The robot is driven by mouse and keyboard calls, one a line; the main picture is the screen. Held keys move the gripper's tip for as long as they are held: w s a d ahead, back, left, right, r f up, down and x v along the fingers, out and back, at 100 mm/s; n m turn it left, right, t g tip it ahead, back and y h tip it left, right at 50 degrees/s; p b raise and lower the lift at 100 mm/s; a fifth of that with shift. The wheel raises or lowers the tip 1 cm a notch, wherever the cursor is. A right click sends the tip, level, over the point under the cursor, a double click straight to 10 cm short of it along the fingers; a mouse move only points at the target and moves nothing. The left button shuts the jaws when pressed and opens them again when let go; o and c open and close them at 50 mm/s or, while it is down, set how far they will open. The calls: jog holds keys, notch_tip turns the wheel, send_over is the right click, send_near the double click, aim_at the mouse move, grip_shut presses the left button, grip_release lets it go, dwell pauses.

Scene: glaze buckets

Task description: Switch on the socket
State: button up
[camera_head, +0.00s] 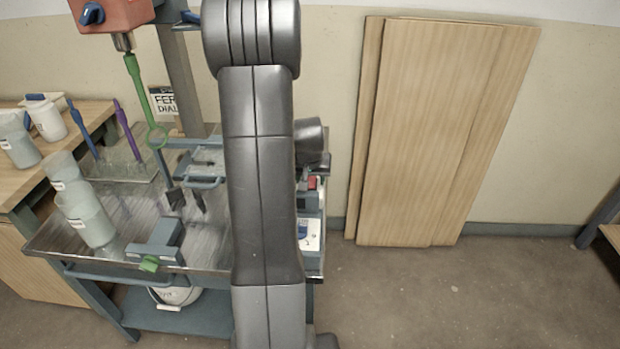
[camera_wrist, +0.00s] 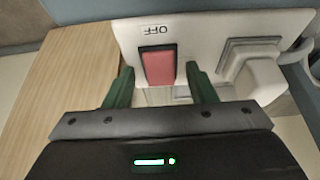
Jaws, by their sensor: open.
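The socket is a white panel (camera_wrist: 210,28) in the wrist view, with a red rocker switch (camera_wrist: 159,66) in a dark frame. The word OFF is printed upside down above the switch. A pale plug (camera_wrist: 264,80) sits at the right part of the panel. My gripper (camera_wrist: 160,72) is open, with one green finger to each side of the switch and nothing held. I cannot tell whether the fingers touch the panel. In the head view a small red patch, likely the switch (camera_head: 312,183), shows just right of my arm, which hides most of that area.
A metal-topped cart (camera_head: 120,200) left of my arm carries glaze containers (camera_head: 84,215) and tools. An orange mixer head (camera_head: 108,14) with a green shaft hangs above it. Wooden boards (camera_head: 430,130) lean on the wall at right. The floor at lower right is clear.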

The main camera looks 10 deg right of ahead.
jog(key=c, duration=1)
jog(key=p, duration=0.1)
jog(key=g+p, duration=0.1)
jog(key=p, duration=0.1)
jog(key=shift+w+d+r+p, duration=0.1)
jog(key=shift+w+r+p, duration=0.1)
jog(key=shift+r+p, duration=0.15)
jog(key=g+p, duration=0.1)
jog(key=p, duration=0.1)
jog(key=shift+w+g+y+p, duration=0.25)
jog(key=shift+g+y+p, duration=0.15)
jog(key=shift+f+g+p, duration=0.25)
jog(key=shift+g+p, duration=0.25)
jog(key=o, duration=1)
jog(key=shift+r, duration=0.1)
notch_tip(320, 180, up, 14)
jog(key=shift+s+f, duration=0.15)
jog(key=shift+f, duration=0.05)
